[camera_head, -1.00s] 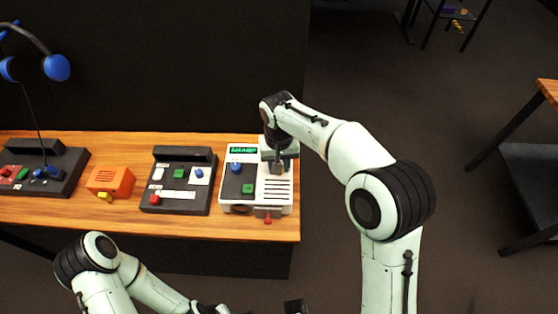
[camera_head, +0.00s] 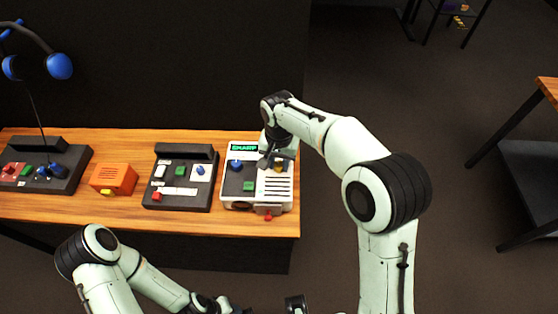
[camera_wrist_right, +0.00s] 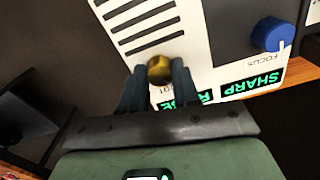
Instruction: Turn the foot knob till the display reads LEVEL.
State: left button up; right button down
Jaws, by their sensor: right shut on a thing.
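The white panel (camera_head: 241,197) stands at the right end of the bench. Its display reads SHARP in the head view (camera_head: 244,147) and in the right wrist view (camera_wrist_right: 252,84). A second green display (camera_wrist_right: 186,98) beside it is partly hidden by a finger, so its word cannot be read. My right gripper (camera_wrist_right: 158,76) is shut on a small brass knob (camera_wrist_right: 159,67) near the panel's slots; the knob's label is mostly covered. The right gripper (camera_head: 278,164) is over the panel's upper right in the head view. My left gripper (camera_head: 228,308) is low at the bottom edge, its jaws unclear.
A dark panel (camera_head: 180,181), an orange box (camera_head: 114,178) and another dark panel (camera_head: 66,181) stand to the left on the wooden bench (camera_head: 130,219).

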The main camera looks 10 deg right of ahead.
aim_at(279, 165)
jog(key=shift+r, duration=0.1)
jog(key=c, duration=0.8)
grip_release()
pick_arm(q)
jog(key=r+p, duration=0.1)
jog(key=w+r+p, duration=0.1)
jog(key=shift+w+r, duration=0.2)
jog(key=shift+r, duration=0.15)
pick_arm(e)
notch_tip(279, 165, up, 13)
jog(key=shift+r, duration=0.15)
